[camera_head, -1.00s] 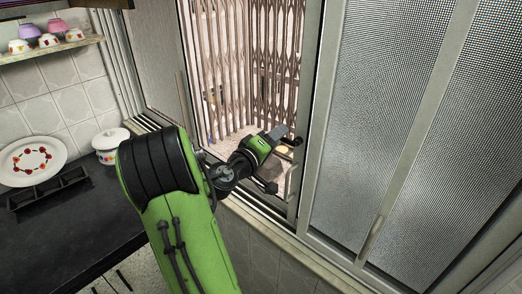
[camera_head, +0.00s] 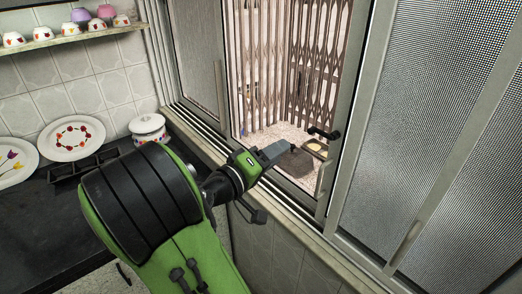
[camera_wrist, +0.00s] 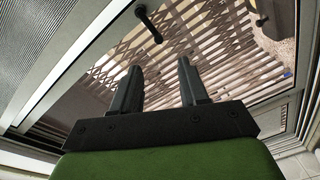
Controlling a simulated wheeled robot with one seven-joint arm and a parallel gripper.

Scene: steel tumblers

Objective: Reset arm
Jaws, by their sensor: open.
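My gripper (camera_head: 284,148) reaches to the open window gap in the head view, at the end of my green and black arm. It points right. In the wrist view its two dark fingers (camera_wrist: 160,65) stand apart with nothing between them. A black handle (camera_head: 324,133) shows right of the fingertips in the head view, and a similar dark handle shows above the fingers in the wrist view (camera_wrist: 148,22). I cannot tell the exact distance between it and the fingers.
Sliding window frames (camera_head: 345,120) and a mesh panel (camera_head: 420,110) stand close on the right. A folding lattice grille (camera_head: 310,70) is beyond the gap. A white lidded pot (camera_head: 148,128), plates (camera_head: 72,138) and a black rack stand on the dark counter at left. Cups line a shelf (camera_head: 70,36).

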